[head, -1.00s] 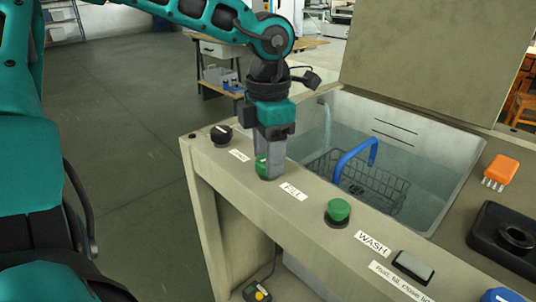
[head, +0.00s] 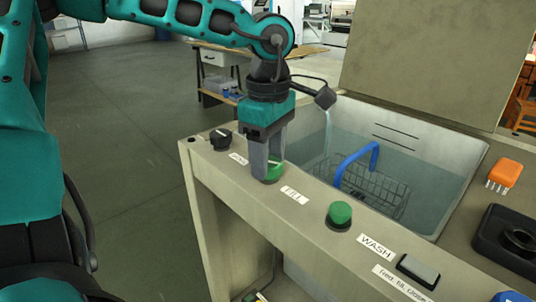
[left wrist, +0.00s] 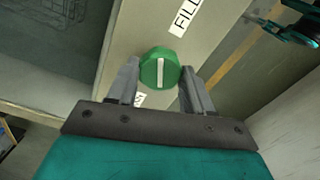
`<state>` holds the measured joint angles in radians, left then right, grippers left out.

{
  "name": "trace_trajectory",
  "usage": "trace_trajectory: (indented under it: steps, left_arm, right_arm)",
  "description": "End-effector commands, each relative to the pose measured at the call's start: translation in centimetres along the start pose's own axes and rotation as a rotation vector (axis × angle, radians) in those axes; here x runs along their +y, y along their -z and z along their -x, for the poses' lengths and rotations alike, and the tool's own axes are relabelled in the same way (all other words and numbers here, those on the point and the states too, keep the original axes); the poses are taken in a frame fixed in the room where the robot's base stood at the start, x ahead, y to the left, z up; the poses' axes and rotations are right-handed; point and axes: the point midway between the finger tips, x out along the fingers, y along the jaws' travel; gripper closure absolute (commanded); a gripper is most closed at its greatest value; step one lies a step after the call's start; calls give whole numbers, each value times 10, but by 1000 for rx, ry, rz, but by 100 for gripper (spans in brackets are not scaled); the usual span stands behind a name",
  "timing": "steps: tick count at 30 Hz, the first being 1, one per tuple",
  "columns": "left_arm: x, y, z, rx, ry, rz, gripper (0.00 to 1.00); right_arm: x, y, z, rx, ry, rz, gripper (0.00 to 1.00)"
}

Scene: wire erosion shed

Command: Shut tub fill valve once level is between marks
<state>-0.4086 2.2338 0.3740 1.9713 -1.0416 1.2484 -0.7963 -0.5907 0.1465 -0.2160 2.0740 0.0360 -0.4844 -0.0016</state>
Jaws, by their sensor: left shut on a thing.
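The green fill valve knob (head: 273,172) is on the tub's front ledge beside the FILL label (head: 294,195). My left gripper (head: 264,176) points down and is shut on this knob. In the left wrist view the knob (left wrist: 160,69) with its white bar sits between the two fingers (left wrist: 160,84). A thin water stream (head: 327,130) falls into the tub (head: 440,157) at its back left. Two dark level marks (head: 395,138) are on the tub's back wall. The water surface looks close to the lower mark; I cannot tell exactly. My right gripper is not in view.
A black knob (head: 220,138) stands left of the fill knob, and a green button (head: 340,215) right of it, near the WASH label (head: 376,246). A wire basket with a blue handle (head: 357,163) sits in the water.

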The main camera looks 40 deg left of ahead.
Motion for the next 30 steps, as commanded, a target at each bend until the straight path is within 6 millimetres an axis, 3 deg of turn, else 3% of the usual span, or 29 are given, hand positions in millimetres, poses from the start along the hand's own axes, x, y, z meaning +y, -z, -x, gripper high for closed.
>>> trace_trajectory:
  steps: [15,30]
  left_arm:
    - [1,-1,1,-2,-3,-372,80]
    - [1,-1,1,-2,-3,-462,80]
  right_arm:
    - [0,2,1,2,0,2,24]
    - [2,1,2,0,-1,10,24]
